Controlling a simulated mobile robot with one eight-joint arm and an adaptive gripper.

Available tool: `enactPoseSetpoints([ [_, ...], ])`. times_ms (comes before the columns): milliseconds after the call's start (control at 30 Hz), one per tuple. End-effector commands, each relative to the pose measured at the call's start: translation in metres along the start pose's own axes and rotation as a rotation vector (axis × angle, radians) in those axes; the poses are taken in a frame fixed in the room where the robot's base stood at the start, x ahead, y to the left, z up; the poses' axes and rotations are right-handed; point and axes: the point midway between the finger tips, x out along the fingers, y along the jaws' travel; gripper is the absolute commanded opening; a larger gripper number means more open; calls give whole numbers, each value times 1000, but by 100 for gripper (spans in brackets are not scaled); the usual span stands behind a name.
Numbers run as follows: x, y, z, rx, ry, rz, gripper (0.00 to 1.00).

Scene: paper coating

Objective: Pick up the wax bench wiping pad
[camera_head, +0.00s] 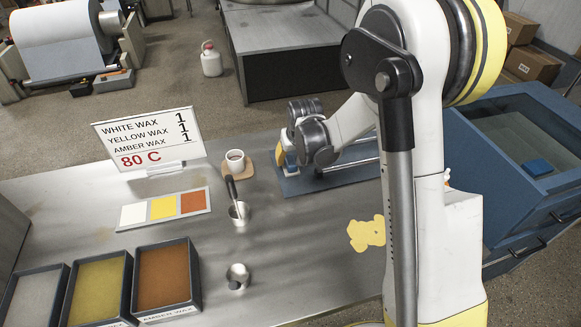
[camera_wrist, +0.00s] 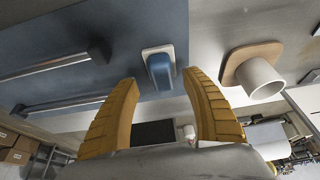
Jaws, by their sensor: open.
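A pad (camera_wrist: 159,68) with a white base and a blue raised block lies at the edge of the blue mat in the wrist view; it looks like the wiping pad. My gripper (camera_wrist: 160,82) is open. Its two yellow fingers stand on either side of the pad in the picture, with a gap to each side and no visible contact. In the head view my gripper (camera_head: 282,153) is low over the left end of the blue mat (camera_head: 310,184), and the pad is mostly hidden there by it.
A white cup (camera_head: 236,161) on a wooden coaster stands just left of my gripper. Metal rails (camera_wrist: 55,65) run along the mat. Wax trays (camera_head: 168,280), a sign (camera_head: 148,143) and a yellow spill (camera_head: 367,233) are on the bench. A blue bin (camera_head: 500,185) stands right.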

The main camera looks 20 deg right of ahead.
Motion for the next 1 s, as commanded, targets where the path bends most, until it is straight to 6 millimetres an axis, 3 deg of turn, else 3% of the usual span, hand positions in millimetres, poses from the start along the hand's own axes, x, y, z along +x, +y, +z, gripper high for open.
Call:
enactPoseSetpoints([
  [33, 13, -2, 2, -1, 0, 0, 56],
  [200, 35, -3, 1, 0, 0, 0, 56],
  [433, 34, -3, 1, 0, 0, 0, 54],
  [600, 34, -3, 1, 0, 0, 0, 2],
  [1000, 34, -3, 1, 0, 0, 0, 0],
])
